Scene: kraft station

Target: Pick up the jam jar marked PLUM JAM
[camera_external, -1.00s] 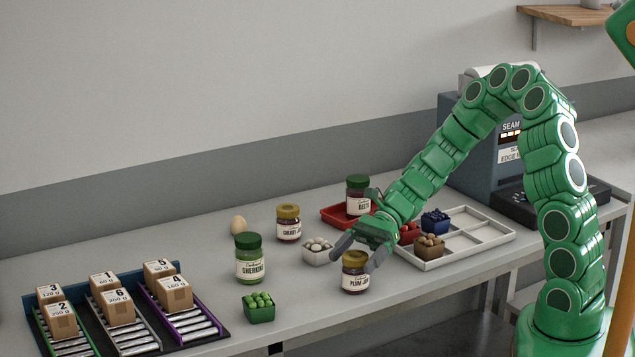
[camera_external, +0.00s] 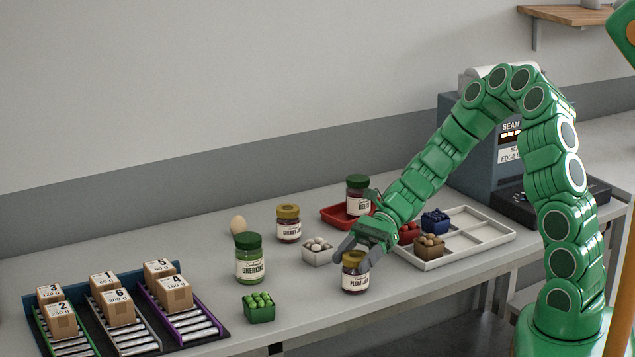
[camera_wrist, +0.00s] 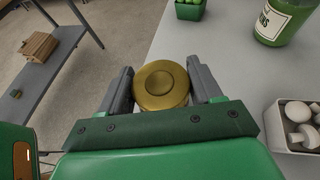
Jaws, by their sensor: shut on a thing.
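The jam jar marked PLUM JAM (camera_external: 355,280) has a gold lid and dark contents. It stands upright on the grey table near the front edge. My gripper (camera_external: 355,256) reaches down over it from behind, with its grey fingers around the lid. In the wrist view the round gold lid of the plum jam jar (camera_wrist: 161,85) lies between the two fingers of my gripper (camera_wrist: 160,88), which are shut on it. The jar's base appears to rest on the table.
A gherkins jar (camera_external: 250,262), a green punnet (camera_external: 258,308) and a mushroom punnet (camera_external: 317,252) stand to the left. A cherry jam jar (camera_external: 288,226) and a beets jar (camera_external: 358,200) stand behind. A white divided tray (camera_external: 470,240) with punnets is to the right.

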